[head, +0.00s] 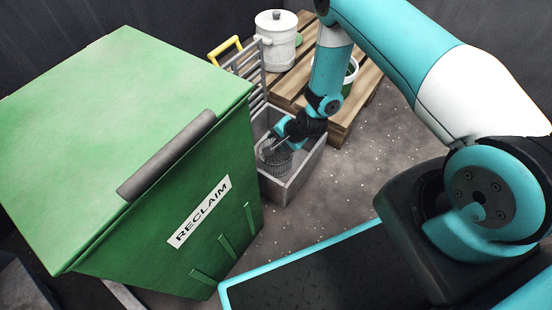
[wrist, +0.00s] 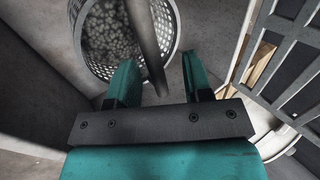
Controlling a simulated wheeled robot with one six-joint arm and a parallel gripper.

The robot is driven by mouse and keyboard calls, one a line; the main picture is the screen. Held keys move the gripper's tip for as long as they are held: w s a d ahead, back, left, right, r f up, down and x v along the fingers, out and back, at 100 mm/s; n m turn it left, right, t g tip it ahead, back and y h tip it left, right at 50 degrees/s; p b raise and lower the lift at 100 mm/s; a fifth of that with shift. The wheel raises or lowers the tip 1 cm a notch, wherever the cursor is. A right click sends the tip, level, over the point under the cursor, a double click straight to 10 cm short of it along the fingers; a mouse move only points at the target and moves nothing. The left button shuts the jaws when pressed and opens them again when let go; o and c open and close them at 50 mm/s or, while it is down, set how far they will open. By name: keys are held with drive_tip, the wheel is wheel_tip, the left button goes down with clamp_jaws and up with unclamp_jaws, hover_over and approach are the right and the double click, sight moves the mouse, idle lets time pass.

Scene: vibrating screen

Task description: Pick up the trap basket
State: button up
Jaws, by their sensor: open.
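The trap basket (wrist: 95,55) is a light grey perforated bucket with grey pellets inside, at the top of the wrist view. A grey bar, seemingly its handle (wrist: 146,45), crosses it and comes down between my gripper's fingers (wrist: 153,82). The fingers are open, one on each side of the bar; I cannot tell if they touch it. In the head view the basket (head: 272,155) sits in a grey open box (head: 294,184) beside the green bin, and my gripper (head: 280,143) is just above it, partly hiding it.
A green lidded bin marked RECLAIM (head: 222,180) stands close left of the box. A metal rack (head: 248,65) with a yellow handle (head: 224,48) is behind. A wooden pallet (head: 292,84) carries a white lidded pot (head: 276,38) and a green-and-white bucket (head: 350,75). Pellets dot the floor.

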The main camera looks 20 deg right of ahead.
drive_tip(key=b+x, duration=0.1)
drive_tip(key=x, duration=0.1)
drive_tip(key=b+x, duration=0.1)
drive_tip(key=x, duration=0.1)
drive_tip(key=shift+s+d+f+b, duration=0.1)
drive_tip(key=shift+s+f+b, duration=0.15)
drive_tip(key=shift+b, duration=0.05)
drive_tip(key=shift+r, duration=0.15)
drive_tip(key=shift+c, duration=0.4)
clamp_jaws()
drive_tip(key=shift+r, duration=0.15)
